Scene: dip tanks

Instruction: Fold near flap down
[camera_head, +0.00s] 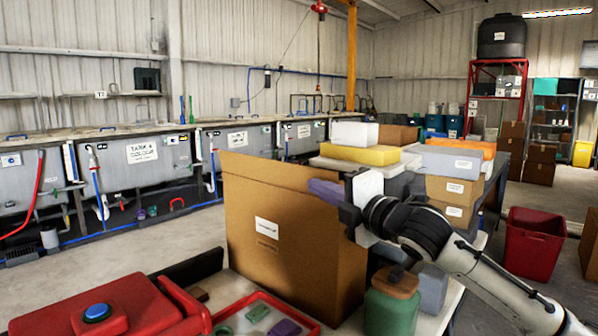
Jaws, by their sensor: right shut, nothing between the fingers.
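A large brown cardboard box (290,240) with white labels stands at the middle of the table. Its tall near side faces me, and its upper edge slopes down to the right. I cannot clearly tell the near flap from the side wall below it. The inside of the box is hidden. My right gripper (328,192) reaches in from the right, with its purplish fingers shut and empty at the box's upper right part. I cannot tell whether they touch the cardboard. My left gripper is not in view.
A green jar (391,308) with a brown lid stands right of the box, under my right arm. A red tray (305,325) with small green and purple pieces lies in front. A red case (110,300) is at left. Stacked boxes (455,190) stand behind; a red bin (535,240) is right.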

